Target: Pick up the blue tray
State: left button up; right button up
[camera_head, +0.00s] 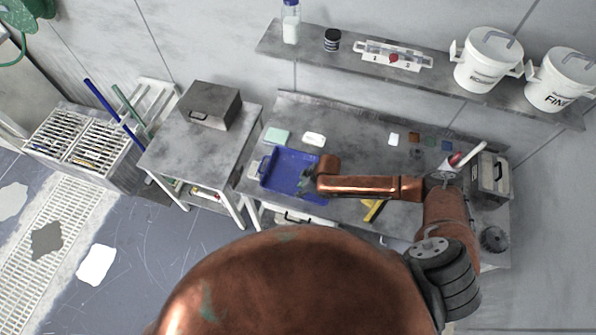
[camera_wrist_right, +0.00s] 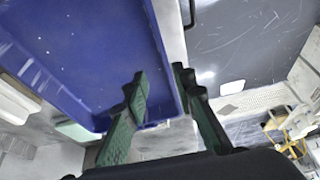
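The blue tray (camera_head: 279,178) lies flat near the left end of the grey workbench, with its right side partly covered by my right gripper and arm. It fills the upper left of the right wrist view (camera_wrist_right: 85,50). My right gripper (camera_head: 306,184) is at the tray's right side. In the wrist view its green fingers (camera_wrist_right: 158,80) straddle the tray's side wall, one over the inside and one outside. A gap with blue wall shows between the fingertips; firm contact is not visible. My left gripper is not in view.
A pale green block (camera_head: 276,136) and a white block (camera_head: 314,139) lie behind the tray on the workbench (camera_head: 345,150). A side table with a grey metal box (camera_head: 209,105) stands to the left. A shelf with white buckets (camera_head: 488,62) runs above. A yellow item (camera_head: 373,210) lies right of the tray.

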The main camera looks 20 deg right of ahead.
jog(key=shift+s+a+f, duration=0.1)
jog(key=shift+a+f, duration=0.2)
jog(key=shift+f, duration=0.1)
jog(key=shift+w+a+f, duration=0.2)
jog(key=shift+a+f, duration=0.25)
jog(key=shift+f, duration=0.15)
jog(key=p+x, duration=0.1)
jog(key=x, duration=0.2)
jog(key=shift+w+a+f, duration=0.1)
jog(key=shift+w+f, duration=0.1)
jog(key=shift+a+f, duration=0.15)
jog(key=shift+f, duration=0.45)
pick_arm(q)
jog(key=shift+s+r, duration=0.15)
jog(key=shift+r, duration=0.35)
pick_arm(e)
jog(key=shift+w, duration=0.1)
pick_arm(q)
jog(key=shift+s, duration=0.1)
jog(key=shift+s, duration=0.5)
pick_arm(e)
grip_shut()
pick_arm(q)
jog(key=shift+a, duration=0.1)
